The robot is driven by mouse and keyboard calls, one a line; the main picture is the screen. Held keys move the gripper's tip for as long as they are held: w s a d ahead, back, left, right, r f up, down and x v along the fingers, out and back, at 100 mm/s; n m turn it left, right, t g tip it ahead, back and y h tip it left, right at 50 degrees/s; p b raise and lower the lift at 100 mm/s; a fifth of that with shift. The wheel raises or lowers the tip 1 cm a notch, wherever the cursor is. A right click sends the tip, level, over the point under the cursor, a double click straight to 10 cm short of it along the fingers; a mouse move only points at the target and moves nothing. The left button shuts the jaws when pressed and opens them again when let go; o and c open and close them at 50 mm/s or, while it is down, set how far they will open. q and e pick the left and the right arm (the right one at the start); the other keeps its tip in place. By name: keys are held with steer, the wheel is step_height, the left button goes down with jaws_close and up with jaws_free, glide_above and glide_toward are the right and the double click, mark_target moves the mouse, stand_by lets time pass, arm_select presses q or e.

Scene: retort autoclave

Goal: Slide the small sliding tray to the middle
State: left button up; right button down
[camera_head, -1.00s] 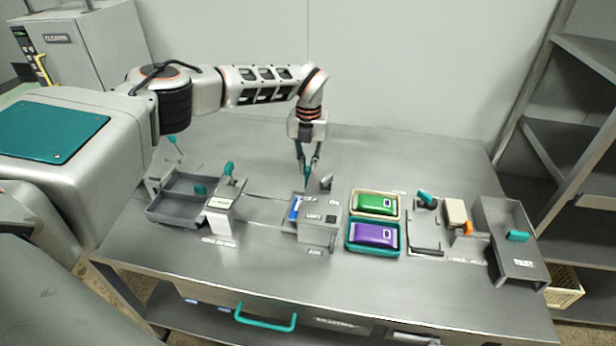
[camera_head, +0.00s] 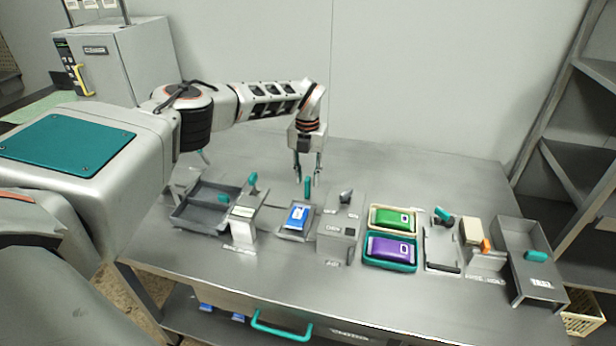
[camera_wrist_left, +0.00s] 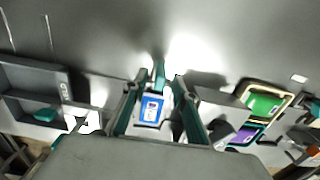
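The small sliding tray (camera_head: 289,236) is a grey tray carrying a blue-and-white pouch (camera_head: 299,214). It lies between a white-topped stand at its left and a grey box unit at its right. Its upright teal handle (camera_head: 307,187) is at the far side. My left gripper (camera_head: 307,182) points down over the handle. Its fingers are apart, one on each side of the handle; I cannot tell whether either touches it. In the left wrist view the handle (camera_wrist_left: 159,76) and the pouch (camera_wrist_left: 152,109) show between the spread fingers. My right gripper is not in view.
The white-topped stand (camera_head: 243,212) and a grey bin (camera_head: 190,218) are at the left. The grey box unit (camera_head: 338,239) stands close right of the tray. Green (camera_head: 392,219) and purple (camera_head: 390,247) pouches lie in trays further right. The table behind is clear.

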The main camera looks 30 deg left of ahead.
arm_select(q)
step_height(320, 180, up, 12)
stand_by(0.7)
stand_by(0.4)
